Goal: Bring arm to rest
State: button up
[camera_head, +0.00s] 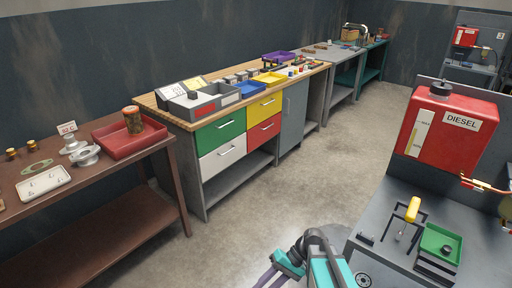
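My arm shows at the bottom centre of the head view, with teal and dark grey links. My gripper (272,279) is at its left end, with two purple finger parts pointing down and left. The fingertips run toward the bottom edge of the picture, so whether they are open or shut is not clear. I see nothing held between them. The arm is over the concrete floor (270,210), just left of the grey bench (392,258).
A brown bench (105,180) with a red tray (128,138) stands left. A wooden-topped drawer bench (160,112) lines the wall. The middle floor is clear.

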jog(key=s+d+f+h+b, duration=0.2)
jog(key=s+f, duration=0.4)
jog(key=f, duration=0.3)
jog(key=s+d+f+h+b, duration=0.2)
jog(key=s+d+f, duration=0.4)
jog(key=f, duration=0.3)
jog(key=s+d+f+m+h+b, duration=0.1)
jog(key=s+d+f+h, duration=0.3)
jog(key=f, duration=0.5)
jog(key=shift+s+d+f+g+h+b, duration=0.35)
jog(key=shift+s+d+b, duration=0.35)
jog(key=shift+s+d, duration=0.35)
